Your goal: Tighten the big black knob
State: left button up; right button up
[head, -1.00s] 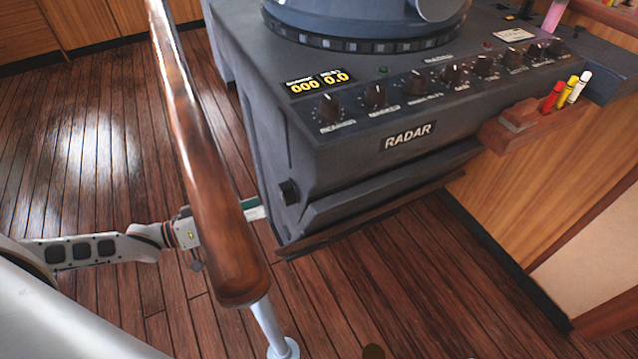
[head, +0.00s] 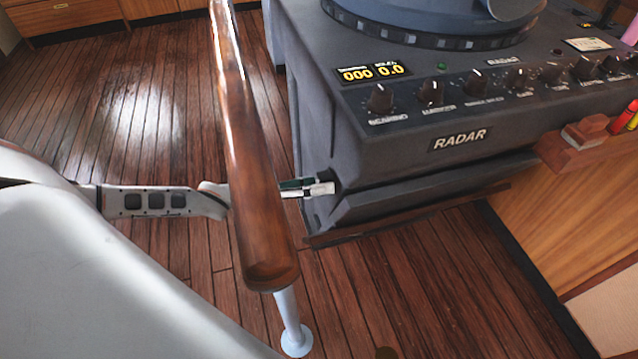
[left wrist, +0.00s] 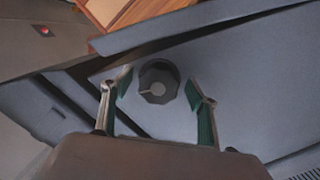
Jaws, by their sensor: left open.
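The big black knob (left wrist: 158,76) sits on the grey side face of the radar console (head: 350,150). It is round with a scalloped rim and a pale pointer mark. My left gripper (left wrist: 158,90) is open, with its green-padded fingers on either side of the knob in the left wrist view. A gap shows between each pad and the knob. In the head view my left gripper (head: 318,188) is at the console's lower left side, beyond the wooden handrail, and mostly hides the knob. My right gripper is not in view.
The wooden handrail (head: 248,160) on a metal post (head: 290,325) crosses in front of my left arm. Several small knobs (head: 380,98) line the console's top front. A wooden holder (head: 585,140) with markers is at the right. The plank floor (head: 130,120) is clear at the left.

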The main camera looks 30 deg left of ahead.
pick_arm(q)
jog(key=shift+c, duration=0.4)
jog(key=c, duration=1)
